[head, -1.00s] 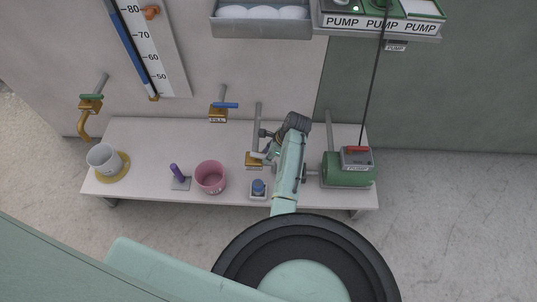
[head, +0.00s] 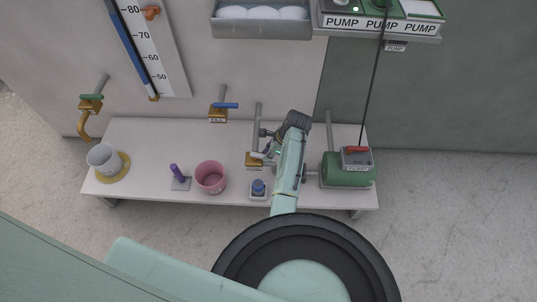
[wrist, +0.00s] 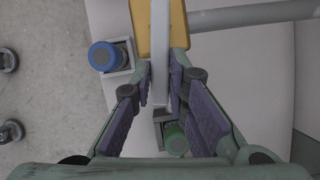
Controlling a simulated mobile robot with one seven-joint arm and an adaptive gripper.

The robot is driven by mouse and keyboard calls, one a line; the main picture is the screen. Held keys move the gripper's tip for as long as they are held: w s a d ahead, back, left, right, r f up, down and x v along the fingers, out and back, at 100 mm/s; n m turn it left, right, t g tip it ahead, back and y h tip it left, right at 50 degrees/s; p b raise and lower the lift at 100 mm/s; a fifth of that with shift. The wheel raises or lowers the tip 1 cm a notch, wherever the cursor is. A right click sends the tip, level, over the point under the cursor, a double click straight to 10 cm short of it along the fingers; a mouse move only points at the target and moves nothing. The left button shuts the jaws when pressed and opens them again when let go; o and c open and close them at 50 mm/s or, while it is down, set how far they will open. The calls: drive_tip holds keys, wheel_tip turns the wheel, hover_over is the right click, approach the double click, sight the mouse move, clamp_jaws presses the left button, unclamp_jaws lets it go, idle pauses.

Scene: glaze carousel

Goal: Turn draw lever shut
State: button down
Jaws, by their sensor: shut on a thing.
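A brass valve (head: 254,161) with a pale grey lever stands on the bench in front of the wall. In the wrist view, this lever (wrist: 160,45) runs down from the yellow valve body (wrist: 145,32) between my fingers. My gripper (wrist: 162,80) is shut on the lever, with a purple-padded finger on each side. In the head view, my gripper (head: 270,158) is partly hidden by my arm. I cannot read a label on this valve.
Close by are a blue-topped knob (head: 258,188), a pink pot (head: 210,178) and a green pump (head: 347,170). A blue-levered valve marked FILL (head: 217,115) and a green-levered valve (head: 91,103) are further left. A white cup (head: 103,157) stands at the bench's left end.

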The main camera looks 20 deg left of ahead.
drive_tip(key=shift+w+a+n+g, duration=0.15)
drive_tip(key=shift+w+n+g, duration=0.35)
drive_tip(key=shift+n, duration=0.6)
drive_tip(key=c, duration=1.6)
unclamp_jaws()
drive_tip(key=shift+o, duration=0.2)
drive_tip(key=v, duration=1.2)
drive_tip(key=shift+a, duration=0.1)
